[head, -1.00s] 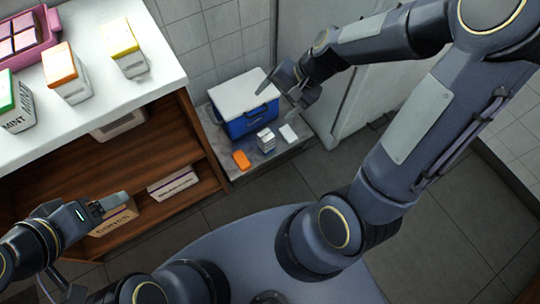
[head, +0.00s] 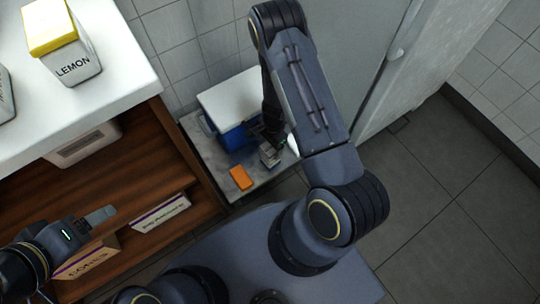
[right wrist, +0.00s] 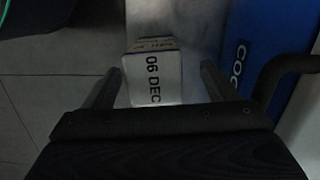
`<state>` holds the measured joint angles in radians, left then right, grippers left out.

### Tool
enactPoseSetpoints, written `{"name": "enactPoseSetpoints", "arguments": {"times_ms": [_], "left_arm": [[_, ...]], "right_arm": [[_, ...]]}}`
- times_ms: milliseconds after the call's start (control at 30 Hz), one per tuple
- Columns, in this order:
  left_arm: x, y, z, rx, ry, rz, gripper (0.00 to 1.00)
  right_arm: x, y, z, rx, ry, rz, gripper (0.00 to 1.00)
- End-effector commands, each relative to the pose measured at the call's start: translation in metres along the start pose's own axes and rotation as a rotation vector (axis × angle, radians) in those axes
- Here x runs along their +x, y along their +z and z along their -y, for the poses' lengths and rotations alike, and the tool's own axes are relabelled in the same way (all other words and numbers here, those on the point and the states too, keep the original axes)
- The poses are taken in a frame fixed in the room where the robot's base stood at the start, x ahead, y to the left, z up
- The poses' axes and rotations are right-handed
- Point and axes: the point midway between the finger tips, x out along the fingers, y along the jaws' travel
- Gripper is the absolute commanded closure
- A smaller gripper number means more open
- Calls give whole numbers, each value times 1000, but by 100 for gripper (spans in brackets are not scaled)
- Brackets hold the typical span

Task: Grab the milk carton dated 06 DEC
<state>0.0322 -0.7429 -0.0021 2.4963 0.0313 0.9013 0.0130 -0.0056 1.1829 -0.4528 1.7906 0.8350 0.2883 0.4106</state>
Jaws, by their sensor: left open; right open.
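The milk carton printed "06 DEC" (right wrist: 153,78) is a small white block in the right wrist view. It lies between the two fingers of my right gripper (right wrist: 160,72), with a gap on each side. In the head view the carton (head: 269,156) stands on the grey low shelf beside the blue cooler, partly covered by my right gripper (head: 270,140). The right gripper is open and not closed on anything. My left gripper (head: 98,226) is open and empty at the lower left, in front of the wooden shelves.
The blue cooler (head: 234,136) with a white lid stands close to the right gripper. An orange block (head: 241,177) lies on the grey shelf (head: 213,160). A lemon container (head: 66,45) stands on the white counter; boxes (head: 160,212) sit on the wooden shelves.

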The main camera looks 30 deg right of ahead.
Motion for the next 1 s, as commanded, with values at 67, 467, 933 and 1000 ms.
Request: {"name": "enactPoseSetpoints", "arguments": {"times_ms": [67,467,933,1000], "left_arm": [[7,4,3,0,0,0,28],[20,10,9,0,0,0,28],[20,10,9,0,0,0,28],[20,10,9,0,0,0,28]], "right_arm": [[13,-3,-3,1,2,1,20],[46,-7,-6,-2,0,0,20],[46,-7,-6,-2,0,1,70],[46,-7,-6,-2,0,1,79]]}}
